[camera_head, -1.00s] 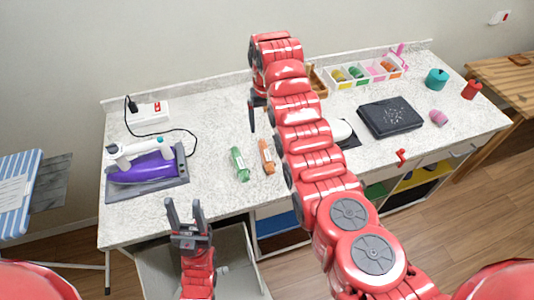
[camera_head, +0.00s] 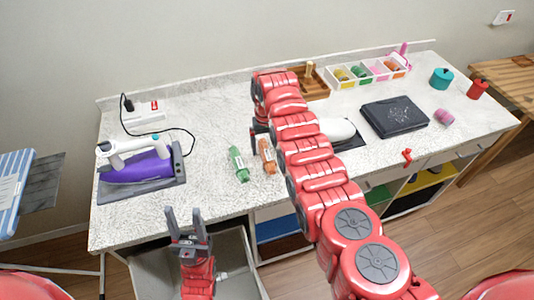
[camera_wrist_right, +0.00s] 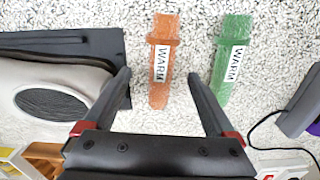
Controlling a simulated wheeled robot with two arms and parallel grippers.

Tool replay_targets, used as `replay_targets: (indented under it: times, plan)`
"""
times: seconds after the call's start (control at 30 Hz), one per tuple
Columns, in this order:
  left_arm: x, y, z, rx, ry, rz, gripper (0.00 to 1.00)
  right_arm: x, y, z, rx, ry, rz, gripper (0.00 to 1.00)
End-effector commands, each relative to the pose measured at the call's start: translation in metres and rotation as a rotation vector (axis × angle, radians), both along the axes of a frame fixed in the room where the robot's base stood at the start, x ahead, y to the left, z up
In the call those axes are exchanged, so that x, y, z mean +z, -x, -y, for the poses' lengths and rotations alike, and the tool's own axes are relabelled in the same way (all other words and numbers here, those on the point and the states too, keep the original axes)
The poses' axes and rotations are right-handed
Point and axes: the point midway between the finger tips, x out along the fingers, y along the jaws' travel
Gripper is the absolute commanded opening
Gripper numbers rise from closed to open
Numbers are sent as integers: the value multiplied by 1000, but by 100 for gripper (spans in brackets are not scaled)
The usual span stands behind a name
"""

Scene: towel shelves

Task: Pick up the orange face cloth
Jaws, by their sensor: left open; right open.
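The orange face cloth (camera_head: 267,156) is a rolled cloth with a pale band, lying on the speckled white counter just left of my right arm. My left gripper (camera_head: 186,222) is open and empty in front of the counter's front edge.
A green rolled cloth (camera_head: 238,164) lies just left of the orange one, also labelled "WARM" in the wrist view (camera_wrist_right: 231,60). A purple iron (camera_head: 138,168) stands at the left.

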Motion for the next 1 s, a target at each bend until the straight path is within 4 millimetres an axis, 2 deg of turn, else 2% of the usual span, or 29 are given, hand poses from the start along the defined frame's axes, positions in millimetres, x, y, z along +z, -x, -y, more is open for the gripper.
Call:
replay_targets:
  times: [0.07, 0.1, 0.23, 0.6, 1.0]
  plan:
    - [5, 0, 0, 0, 0, 0, 50, -5, 1, 1, 0, 2, -8, 90]
    - [-1, 0, 0, 0, 0, 0, 50, -14, 1, 0, 0, 1, -6, 90]
    - [-4, 0, 0, 0, 0, 0, 50, -24, 1, 0, 0, 1, -6, 90]
    - [-5, 0, 0, 0, 0, 0, 50, -27, -1, 0, 0, 0, 1, 90]
    - [-5, 0, 0, 0, 0, 0, 50, -27, 0, 0, 0, 0, 0, 18]
